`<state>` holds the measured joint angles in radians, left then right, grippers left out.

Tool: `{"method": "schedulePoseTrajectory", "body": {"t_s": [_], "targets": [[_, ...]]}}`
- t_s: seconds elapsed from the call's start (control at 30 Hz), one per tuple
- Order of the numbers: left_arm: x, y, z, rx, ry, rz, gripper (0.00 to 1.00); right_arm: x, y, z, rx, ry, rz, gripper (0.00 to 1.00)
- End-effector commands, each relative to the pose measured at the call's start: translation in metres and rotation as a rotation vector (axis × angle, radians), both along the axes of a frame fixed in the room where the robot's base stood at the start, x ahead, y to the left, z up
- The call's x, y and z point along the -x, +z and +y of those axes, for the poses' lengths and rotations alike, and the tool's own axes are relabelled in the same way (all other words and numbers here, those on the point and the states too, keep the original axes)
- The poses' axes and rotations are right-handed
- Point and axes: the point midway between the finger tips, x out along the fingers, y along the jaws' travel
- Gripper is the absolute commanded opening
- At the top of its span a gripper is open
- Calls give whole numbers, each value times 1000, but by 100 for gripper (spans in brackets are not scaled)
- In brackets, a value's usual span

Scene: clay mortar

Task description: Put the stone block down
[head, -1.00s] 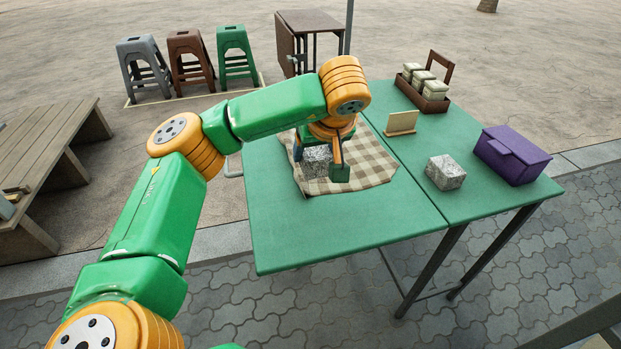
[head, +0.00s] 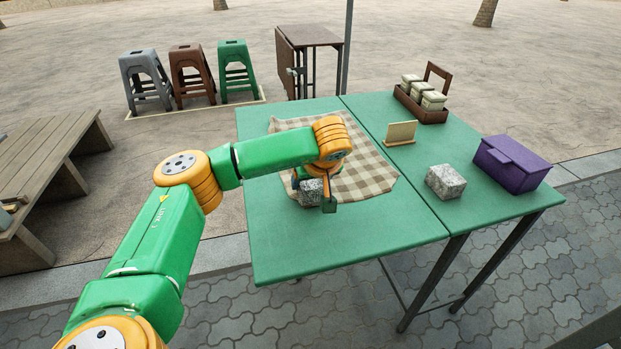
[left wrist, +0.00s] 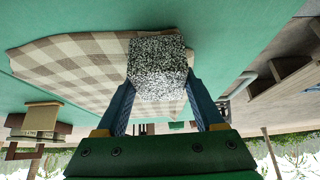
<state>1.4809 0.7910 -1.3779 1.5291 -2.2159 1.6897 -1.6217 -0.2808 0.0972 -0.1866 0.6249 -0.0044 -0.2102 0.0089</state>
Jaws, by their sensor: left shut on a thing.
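My left gripper (head: 313,190) is shut on a speckled grey stone block (head: 309,193) at the near left edge of the checked cloth (head: 365,176) on the green table. In the left wrist view the stone block (left wrist: 158,66) sits between the two blue fingers of the left gripper (left wrist: 160,98), with the cloth (left wrist: 75,65) beside and behind it. I cannot tell whether its underside touches the table. A second speckled stone block (head: 445,182) rests on the right part of the table, away from the gripper. My right gripper is not in view.
A purple box (head: 512,165), a small wooden stand (head: 400,133) and a brown caddy with pale jars (head: 422,100) stand on the right table. The green table (head: 345,245) is bare in front of the cloth. Stools (head: 190,72) stand behind left.

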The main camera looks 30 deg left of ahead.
Motion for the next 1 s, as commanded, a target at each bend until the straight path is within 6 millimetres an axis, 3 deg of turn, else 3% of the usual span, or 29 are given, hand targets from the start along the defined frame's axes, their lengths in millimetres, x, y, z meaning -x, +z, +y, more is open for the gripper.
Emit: {"method": "schedulePoseTrajectory", "body": {"t_s": [0.2, 0.23, 0.33, 0.63, 0.7, 1.0], "targets": [[0, -4, 0, -1, 0, -2, 0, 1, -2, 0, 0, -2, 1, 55], [0, -4, 0, -1, 0, -1, 72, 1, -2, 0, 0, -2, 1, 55], [0, -4, 0, -1, 0, -1, 99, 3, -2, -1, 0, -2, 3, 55], [0, 2, 0, 0, 0, -3, 100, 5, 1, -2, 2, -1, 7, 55], [-1, 15, 0, 1, 0, -4, 100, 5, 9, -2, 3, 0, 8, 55], [29, 85, -37, 0, -5, -7, 100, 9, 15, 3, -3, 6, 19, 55]]}}
